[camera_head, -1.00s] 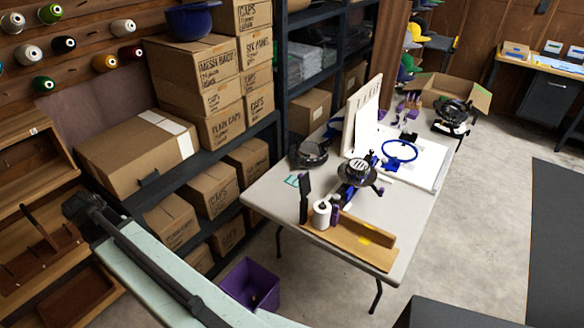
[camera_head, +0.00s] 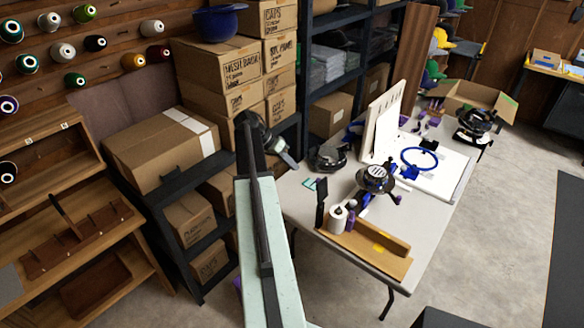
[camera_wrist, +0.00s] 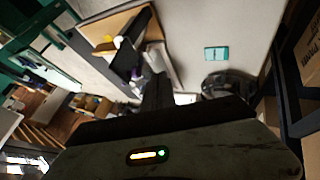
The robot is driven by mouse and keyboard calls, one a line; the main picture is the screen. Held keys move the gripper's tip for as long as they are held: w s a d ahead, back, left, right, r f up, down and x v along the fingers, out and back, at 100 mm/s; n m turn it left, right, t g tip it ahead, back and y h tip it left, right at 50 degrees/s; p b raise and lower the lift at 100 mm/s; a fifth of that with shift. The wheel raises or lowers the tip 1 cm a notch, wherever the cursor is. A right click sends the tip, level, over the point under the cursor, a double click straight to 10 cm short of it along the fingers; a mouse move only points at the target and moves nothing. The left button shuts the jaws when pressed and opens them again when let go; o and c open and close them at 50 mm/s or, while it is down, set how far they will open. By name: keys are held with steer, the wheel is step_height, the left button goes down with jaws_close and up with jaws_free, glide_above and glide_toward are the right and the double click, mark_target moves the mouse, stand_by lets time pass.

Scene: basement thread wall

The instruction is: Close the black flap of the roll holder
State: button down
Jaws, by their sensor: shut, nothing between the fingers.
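The roll holder's tan base (camera_head: 370,247) lies along the near edge of the grey table. A white roll (camera_head: 338,219) stands at its left end, with a purple bottle (camera_head: 351,214) beside it. The black flap (camera_head: 321,204) stands upright, open, just left of the roll. My gripper (camera_head: 288,157) is shut and empty, up and left of the flap, touching nothing that I can make out. In the wrist view its dark fingers (camera_wrist: 157,92) point toward the table.
A teal card (camera_head: 316,185) and a dark round item (camera_head: 328,157) lie on the table's left side. A black-and-blue hoop device (camera_head: 374,180) stands behind the holder. Dark shelving with cardboard boxes (camera_head: 190,218) is left of my arm. Open floor lies right of the table.

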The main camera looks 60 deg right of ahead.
mark_target(319, 189)
steer(key=s+f+b, duration=0.2)
steer(key=s+f, duration=0.1)
steer(key=s, duration=0.3)
steer(key=shift+s+d+f, duration=0.25)
steer(key=shift+s+d, duration=0.1)
steer(key=shift+s, duration=0.05)
